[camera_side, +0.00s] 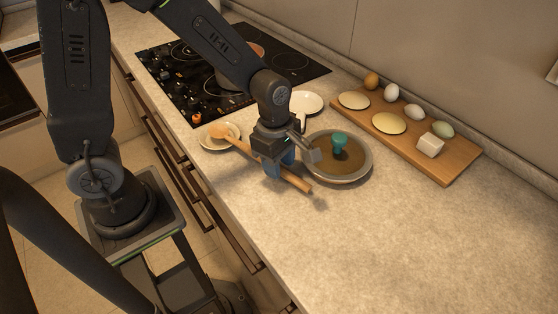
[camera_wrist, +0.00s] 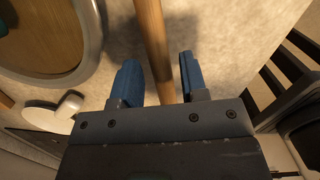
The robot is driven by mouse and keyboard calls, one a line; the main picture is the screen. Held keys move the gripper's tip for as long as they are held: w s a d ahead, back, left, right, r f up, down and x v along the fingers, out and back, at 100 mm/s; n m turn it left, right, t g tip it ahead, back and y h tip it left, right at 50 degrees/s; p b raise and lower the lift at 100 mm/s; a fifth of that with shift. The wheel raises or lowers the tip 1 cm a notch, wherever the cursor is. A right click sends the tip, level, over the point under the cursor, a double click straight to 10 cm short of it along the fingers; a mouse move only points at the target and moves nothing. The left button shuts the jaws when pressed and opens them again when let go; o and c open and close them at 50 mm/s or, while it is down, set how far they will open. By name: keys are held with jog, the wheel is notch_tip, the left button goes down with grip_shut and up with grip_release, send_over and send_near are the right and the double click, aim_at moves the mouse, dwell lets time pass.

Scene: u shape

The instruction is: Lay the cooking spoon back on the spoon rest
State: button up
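The wooden cooking spoon (camera_side: 296,181) lies slantwise along the counter's front edge in the side view, its bowl end over a small white dish (camera_side: 207,143) that looks like the spoon rest. I cannot tell whether the bowl touches the dish. My gripper (camera_side: 280,168) is low over the spoon's handle. In the wrist view, the handle (camera_wrist: 153,45) passes between the two blue fingers of my gripper (camera_wrist: 160,76). Narrow gaps show on both sides of it, so the fingers are open around it.
A round grey pan (camera_side: 365,172) with brown contents and a teal object (camera_side: 338,142) stands just right of my gripper. A white saucer (camera_side: 308,103) and a black cooktop (camera_side: 290,62) lie behind. A wooden board (camera_side: 455,170) holds eggs and other pieces. The front right counter is clear.

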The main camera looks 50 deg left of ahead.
jog(key=shift+o, duration=1.1)
jog(key=shift+r, duration=0.15)
notch_tip(320, 180, up, 14)
jog(key=a, duration=0.1)
jog(key=shift+s+a+f, duration=0.15)
jog(key=shift+s+f, duration=0.05)
jog(key=shift+f, duration=0.05)
jog(key=s+a+r+m+t, duration=0.2)
jog(key=s+m, duration=0.3)
jog(key=m, duration=0.5)
jog(key=s+a+r+m+t+y, duration=0.1)
jog(key=s+m, duration=0.4)
jog(key=m, duration=0.6)
jog(key=shift+s+a+r+t, duration=0.3)
jog(key=shift+a+r+t, duration=0.25)
jog(key=shift+t, duration=0.65)
